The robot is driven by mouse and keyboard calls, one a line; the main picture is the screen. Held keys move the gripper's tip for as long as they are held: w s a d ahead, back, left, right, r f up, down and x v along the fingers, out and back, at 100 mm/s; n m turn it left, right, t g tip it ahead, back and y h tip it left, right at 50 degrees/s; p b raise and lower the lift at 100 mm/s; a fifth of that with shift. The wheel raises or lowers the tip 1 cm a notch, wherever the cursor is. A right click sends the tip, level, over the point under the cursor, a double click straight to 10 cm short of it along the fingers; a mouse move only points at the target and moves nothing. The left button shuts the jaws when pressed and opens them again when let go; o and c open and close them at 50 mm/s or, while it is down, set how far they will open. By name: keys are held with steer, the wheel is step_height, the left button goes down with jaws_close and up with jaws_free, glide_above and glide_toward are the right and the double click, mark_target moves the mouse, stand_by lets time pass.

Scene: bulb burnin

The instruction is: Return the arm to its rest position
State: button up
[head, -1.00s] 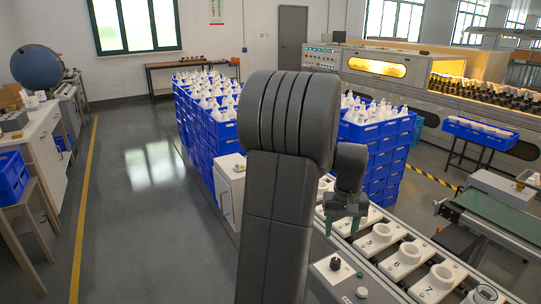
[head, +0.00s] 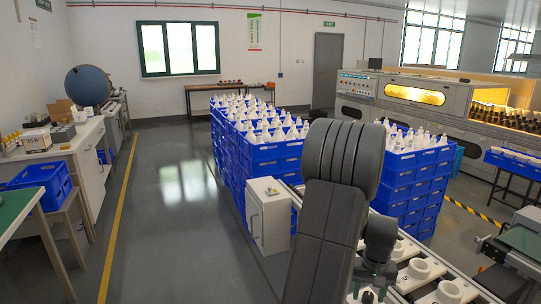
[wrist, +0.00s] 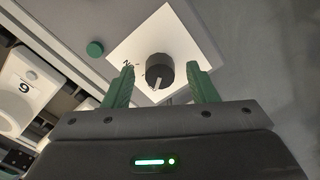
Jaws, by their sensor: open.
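My gripper (wrist: 160,85) shows in the wrist view with its two green fingers apart and nothing between them. Beyond the fingertips is a black rotary knob (wrist: 160,68) on a white square plate (wrist: 190,38), with a green button (wrist: 95,48) to its left. Whether the fingers touch the panel cannot be told, but the knob appears apart from them. In the head view my arm rises at the lower middle and hides part of the line behind it; the gripper is small and partly cut off at the bottom edge.
White numbered sockets (head: 420,268) run along the line at the lower right. Stacks of blue crates (head: 258,150) with white bulbs stand behind my arm. A white cabinet (head: 268,222) stands left of it. The floor (head: 165,235) at left is open, with a workbench (head: 85,150) beyond.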

step_height(320, 180, up, 14)
step_height(320, 180, down, 14)
steer(key=shift+f, duration=0.1)
steer(key=shift+w, duration=0.1)
steer(key=shift+m, duration=1)
steer(key=m, duration=0.4)
steer(key=shift+m, duration=0.3)
steer(key=m, duration=0.6)
steer(key=shift+d+m, duration=0.1)
steer(key=shift+m, duration=0.3)
steer(key=shift+r+m, duration=0.3)
steer(key=shift+r, duration=2.35)
